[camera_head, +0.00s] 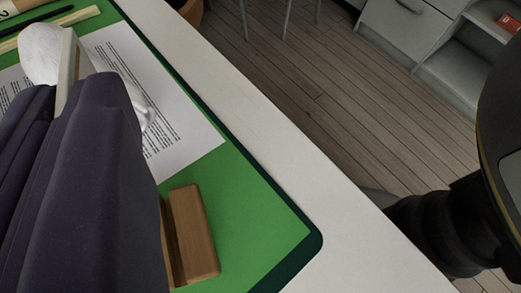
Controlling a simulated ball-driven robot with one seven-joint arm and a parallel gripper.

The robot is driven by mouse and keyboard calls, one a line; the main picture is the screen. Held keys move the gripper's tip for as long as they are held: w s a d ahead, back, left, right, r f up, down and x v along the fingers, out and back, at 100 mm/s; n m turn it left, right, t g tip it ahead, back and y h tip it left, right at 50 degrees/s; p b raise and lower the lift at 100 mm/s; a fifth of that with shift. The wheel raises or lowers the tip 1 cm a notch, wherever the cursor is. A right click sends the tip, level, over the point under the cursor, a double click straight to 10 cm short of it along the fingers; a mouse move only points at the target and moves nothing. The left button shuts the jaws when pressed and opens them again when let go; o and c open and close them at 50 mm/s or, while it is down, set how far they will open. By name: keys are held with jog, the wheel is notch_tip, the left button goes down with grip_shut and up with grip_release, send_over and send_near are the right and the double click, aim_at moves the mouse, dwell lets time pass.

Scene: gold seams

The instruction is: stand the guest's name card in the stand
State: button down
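A brown wooden block with a groove (193,235), which looks like the stand, lies on the green mat near its lower right corner. Its left part is hidden behind my gripper. My gripper (88,75) comes in from the left as a large dark body with pale, rounded finger parts at its far end. It is above and left of the block in the picture. A thin cream strip (68,72) shows between the finger parts. I cannot tell whether it is the name card seen edge-on or part of the gripper. No name can be read.
The green mat (262,215) lies on a white table (290,135), whose edge runs diagonally to wooden floor. A printed sheet (185,135) lies beyond the block. Pencil-like sticks (60,22) lie at top left. White cabinets (405,35) stand across the floor.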

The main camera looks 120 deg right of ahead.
jog(key=shift+s+f+b, duration=0.15)
jog(key=shift+f+b, duration=1.75)
jog(key=shift+f, duration=0.15)
jog(key=shift+r, duration=0.2)
jog(key=shift+a+f+b, duration=0.15)
jog(key=shift+f+b, duration=0.15)
jog(key=shift+f, duration=0.45)
jog(key=shift+a+f+b, duration=0.1)
jog(key=shift+f+b, duration=0.2)
jog(key=shift+f, duration=0.45)
jog(key=c, duration=1.2)
grip_release()
jog(key=shift+c, duration=0.2)
